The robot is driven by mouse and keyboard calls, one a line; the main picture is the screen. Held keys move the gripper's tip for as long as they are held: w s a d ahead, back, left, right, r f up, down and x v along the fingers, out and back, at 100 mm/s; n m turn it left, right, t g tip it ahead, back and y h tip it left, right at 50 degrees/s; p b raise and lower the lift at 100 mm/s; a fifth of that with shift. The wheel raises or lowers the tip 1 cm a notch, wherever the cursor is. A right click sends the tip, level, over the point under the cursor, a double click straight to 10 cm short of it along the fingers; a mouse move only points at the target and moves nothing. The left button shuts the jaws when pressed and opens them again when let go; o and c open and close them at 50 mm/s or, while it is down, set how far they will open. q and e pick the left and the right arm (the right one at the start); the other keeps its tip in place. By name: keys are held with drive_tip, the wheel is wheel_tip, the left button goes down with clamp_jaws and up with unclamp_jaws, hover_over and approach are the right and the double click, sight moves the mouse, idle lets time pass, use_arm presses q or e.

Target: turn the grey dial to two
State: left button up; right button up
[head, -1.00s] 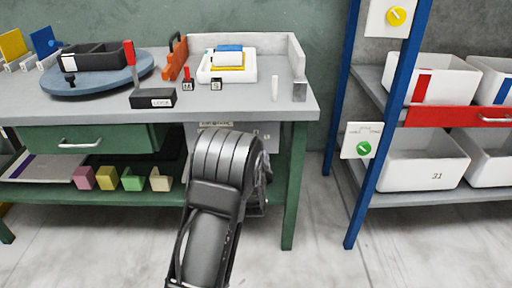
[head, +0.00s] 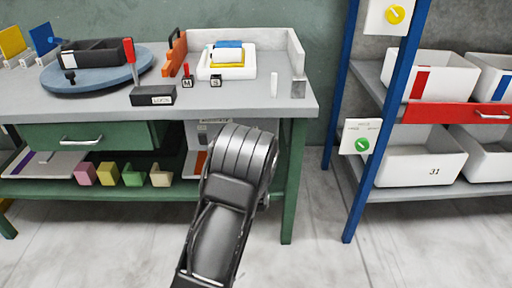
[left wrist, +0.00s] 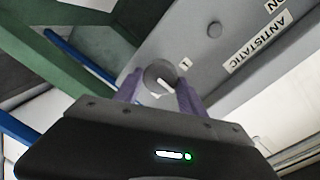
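The grey dial (left wrist: 160,75) shows in the left wrist view, a round knob with a white mark, on a grey panel (left wrist: 215,62). A small label reading 1 (left wrist: 187,63) sits beside it. My left gripper (left wrist: 160,88) has its two purple fingers one on each side of the dial, with the tips close to its rim. The fingers look apart; whether they touch the dial is not clear. In the head view my own arm hides the left gripper and the dial. My right gripper is not in view.
The workbench top (head: 225,102) lies above, with a green leg (head: 293,185) to the right. Coloured blocks (head: 133,175) stand on the lower shelf. A blue-framed rack (head: 377,150) stands right.

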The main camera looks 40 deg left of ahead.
use_arm(q)
drive_tip(key=o, duration=0.4)
drive_tip(key=p+v, duration=0.1)
drive_tip(key=v, duration=0.6)
drive_tip(key=shift+s+d, duration=0.2)
drive_tip(key=shift+s, duration=0.15)
idle(0.3)
